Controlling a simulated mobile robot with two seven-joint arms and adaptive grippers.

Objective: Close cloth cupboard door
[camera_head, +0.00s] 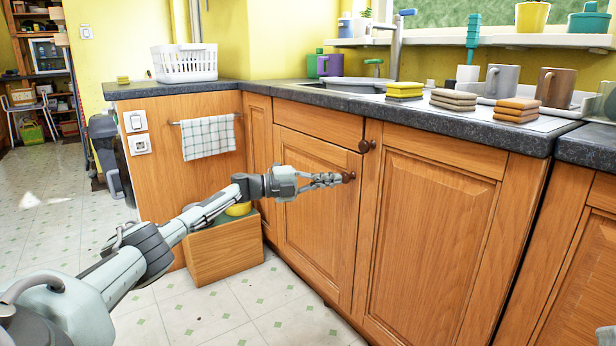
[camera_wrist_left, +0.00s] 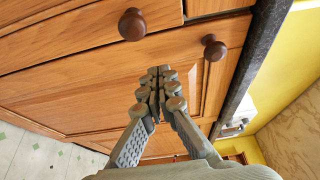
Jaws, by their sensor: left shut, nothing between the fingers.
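Wooden cupboard doors line the front below the counter. The left door (camera_head: 312,222) has a dark round knob (camera_head: 348,177) near its upper right corner. It looks flush or nearly flush with the front; I cannot tell whether a small gap stays. The door to its right (camera_head: 428,235) looks shut, below the counter with stacked cloths (camera_head: 517,110). My left gripper (camera_head: 332,180) is shut and empty, its fingertips in front of the left door beside the knob. In the left wrist view, the closed fingertips (camera_wrist_left: 161,88) lie over the wooden front, with two knobs (camera_wrist_left: 132,25) beyond.
A wooden box (camera_head: 225,250) stands on the floor below my left forearm. A checked towel (camera_head: 208,137) hangs on a rail at the left. The dark counter edge (camera_head: 420,118) runs above the doors. The tiled floor (camera_head: 265,315) in front is clear.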

